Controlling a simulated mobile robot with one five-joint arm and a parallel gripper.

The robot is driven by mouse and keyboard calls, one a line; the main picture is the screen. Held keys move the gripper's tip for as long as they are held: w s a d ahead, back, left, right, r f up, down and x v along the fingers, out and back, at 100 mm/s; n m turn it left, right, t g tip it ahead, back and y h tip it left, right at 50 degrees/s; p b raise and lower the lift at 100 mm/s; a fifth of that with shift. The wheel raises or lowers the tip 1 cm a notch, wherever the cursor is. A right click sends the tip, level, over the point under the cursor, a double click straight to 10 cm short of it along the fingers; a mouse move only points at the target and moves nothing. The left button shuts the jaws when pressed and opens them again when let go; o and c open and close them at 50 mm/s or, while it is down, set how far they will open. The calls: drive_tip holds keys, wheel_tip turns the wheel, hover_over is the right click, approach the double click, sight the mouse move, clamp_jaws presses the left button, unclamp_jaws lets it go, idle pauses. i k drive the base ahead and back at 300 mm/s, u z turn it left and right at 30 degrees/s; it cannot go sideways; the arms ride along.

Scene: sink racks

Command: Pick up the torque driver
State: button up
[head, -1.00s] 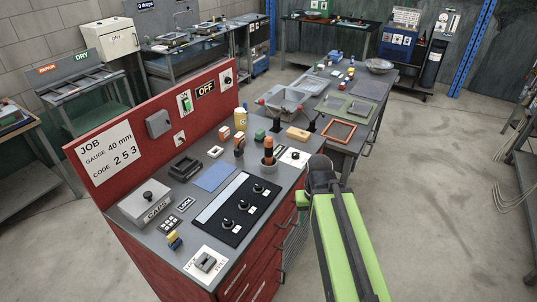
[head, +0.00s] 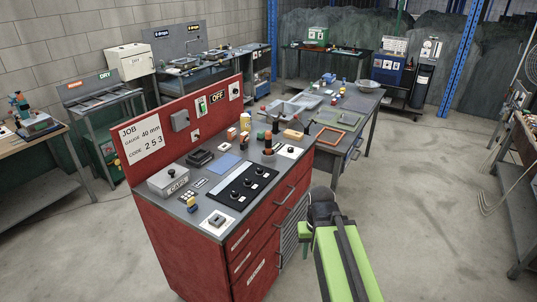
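An upright tool with an orange top and dark grip, which looks like the torque driver (head: 268,138), stands on the grey top of the red workbench (head: 224,205), near its right end. Its lower end is partly hidden in a dark holder. My green and black arm reaches in from the bottom edge, and its dark end with my gripper (head: 322,197) is in front of the bench's right side, apart from the tool. The fingers cannot be made out.
A black panel with several knobs (head: 242,186), a grey CAPS box (head: 168,182) and small blocks crowd the bench top. A grey table (head: 362,104) with trays stands behind. The floor (head: 435,190) to the right is clear.

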sight(267, 139)
drive_tip(key=z, duration=1.5)
drive_tip(key=i, duration=3.35)
drive_tip(key=u, duration=1.25)
drive_tip(key=k, duration=0.15)
drive_tip(key=u, duration=3.1)
drive_tip(key=i, duration=0.35)
drive_tip(key=z, duration=0.1)
